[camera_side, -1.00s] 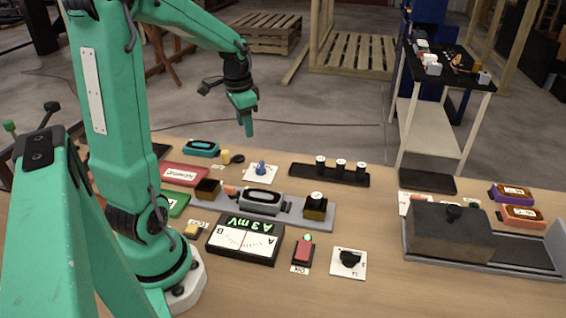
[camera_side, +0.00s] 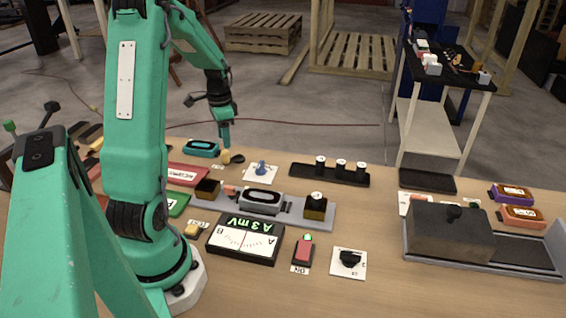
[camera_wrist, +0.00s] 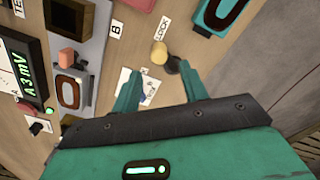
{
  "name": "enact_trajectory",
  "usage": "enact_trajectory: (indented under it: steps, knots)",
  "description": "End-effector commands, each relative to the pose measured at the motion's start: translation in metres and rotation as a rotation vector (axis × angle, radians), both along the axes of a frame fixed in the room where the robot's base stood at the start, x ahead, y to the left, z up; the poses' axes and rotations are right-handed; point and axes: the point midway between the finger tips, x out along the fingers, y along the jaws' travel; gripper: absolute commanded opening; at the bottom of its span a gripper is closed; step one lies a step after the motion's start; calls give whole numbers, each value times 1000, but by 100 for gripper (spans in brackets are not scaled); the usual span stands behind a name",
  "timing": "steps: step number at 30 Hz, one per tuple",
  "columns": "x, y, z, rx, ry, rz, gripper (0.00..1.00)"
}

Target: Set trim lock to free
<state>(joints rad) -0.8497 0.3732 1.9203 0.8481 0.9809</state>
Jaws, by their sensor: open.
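The trim lock appears to be the tan-yellow knob (camera_wrist: 159,54) with a LOCK label beside it in the wrist view. A dark round piece (camera_wrist: 173,64) sits next to the knob, partly behind a finger. In the side view the knob (camera_side: 226,157) stands on the table's far side, with the dark piece (camera_side: 238,158) to its right. My gripper (camera_wrist: 159,72) is open and empty, its fingertips either side of the knob's line in the wrist view. In the side view my gripper (camera_side: 227,146) is just above the knob; contact cannot be told.
A blue knob on a white card (camera_side: 262,168) stands close to the right. A teal-framed unit (camera_side: 201,148) is close to the left. A grey rail with a slotted block (camera_side: 262,201) and a meter (camera_side: 244,239) lie nearer. A black tray with several posts (camera_side: 330,174) is farther right.

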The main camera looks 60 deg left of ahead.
Motion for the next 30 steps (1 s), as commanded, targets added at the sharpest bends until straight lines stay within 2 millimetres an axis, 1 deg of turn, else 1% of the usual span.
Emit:
enact_trajectory:
  steps: [9, 15, 21, 29, 30]
  knots:
    - [-1, -1, -37, -3, 2, 0, 44]
    - [0, -1, -58, -2, 1, 1, 44]
    - [0, -1, -67, -1, 1, 1, 44]
    - [0, -1, -68, 0, 0, 1, 44]
    - [0, -1, -68, 0, 0, 1, 38]
